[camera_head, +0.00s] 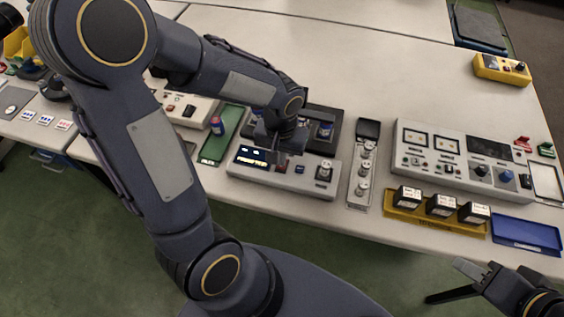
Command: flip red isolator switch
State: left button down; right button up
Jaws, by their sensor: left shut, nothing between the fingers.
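A low grey control unit (307,181) with a lit display stands at the middle of the bench. A small red part (283,168) shows on its top, just right of the display; it may be the isolator switch, but it is too small to tell its position. My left gripper (277,157) is shut and empty, pointing down over this unit close to the red part. I cannot tell whether they touch. My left arm hides part of the bench behind. My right gripper (463,282) is open and empty at the lower right, in front of the bench edge.
A dark fixture (325,115) with a blue-capped cylinder stands behind the unit. A green tray (213,148) lies to the left, a strip of round parts (362,170) to the right. Farther right are a large panel (450,150), a yellow rack (407,213) and a blue tray (527,235).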

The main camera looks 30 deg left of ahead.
pick_arm(q)
jog(key=shift+f+b, duration=0.7)
jog(key=shift+f, duration=0.1)
jog(key=shift+r, duration=0.1)
jog(key=shift+r+p, duration=2.9)
jog(key=shift+r, duration=0.6)
jog(key=s+d+r+m+t+h, duration=0.1)
jog(key=s+r+t+h, duration=0.2)
jog(key=s+r, duration=0.8)
jog(key=t, duration=0.2)
jog(key=shift+s+t+h, duration=0.3)
jog(key=shift+s+h, duration=0.1)
